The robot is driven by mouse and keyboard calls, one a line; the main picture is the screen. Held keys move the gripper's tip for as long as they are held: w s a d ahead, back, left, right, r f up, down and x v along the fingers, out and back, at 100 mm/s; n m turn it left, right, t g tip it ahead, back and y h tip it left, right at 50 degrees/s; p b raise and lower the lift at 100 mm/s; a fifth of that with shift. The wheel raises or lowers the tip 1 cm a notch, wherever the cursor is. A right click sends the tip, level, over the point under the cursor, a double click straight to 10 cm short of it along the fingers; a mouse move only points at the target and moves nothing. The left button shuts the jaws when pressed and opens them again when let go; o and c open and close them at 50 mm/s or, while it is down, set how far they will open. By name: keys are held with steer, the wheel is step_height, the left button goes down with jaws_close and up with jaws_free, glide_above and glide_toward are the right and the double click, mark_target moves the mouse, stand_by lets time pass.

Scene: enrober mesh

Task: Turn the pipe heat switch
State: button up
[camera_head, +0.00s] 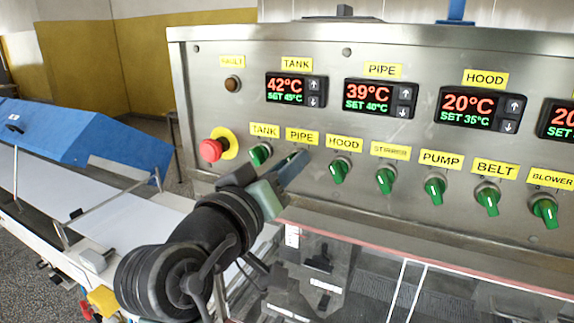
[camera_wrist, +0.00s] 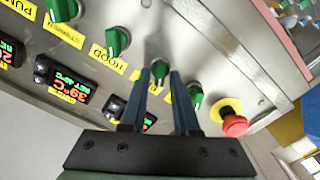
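The pipe heat switch (camera_wrist: 160,68) is a green rotary knob. In the wrist view it appears between the tips of my two fingers, with the yellow PIPE label (camera_wrist: 155,88) beside it. My gripper (camera_wrist: 159,72) is open, with one finger on each side of the knob in that view; I cannot tell whether they touch it. In the head view my gripper (camera_head: 297,160) reaches to the panel just below the PIPE label (camera_head: 302,136) and hides the knob. The pipe display (camera_head: 381,98) reads 39°C, set 40°C.
The tank knob (camera_head: 260,154) is close to the left of my gripper and the hood knob (camera_head: 340,170) to its right. A red emergency button (camera_head: 211,150) is farther left. More green knobs continue right. A clear cover (camera_head: 350,275) lies below the panel (camera_head: 420,60).

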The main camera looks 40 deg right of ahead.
steer(key=shift+o, duration=0.8)
steer(key=b+v, duration=0.5)
steer(key=v, duration=0.8)
steer(key=shift+b, duration=0.4)
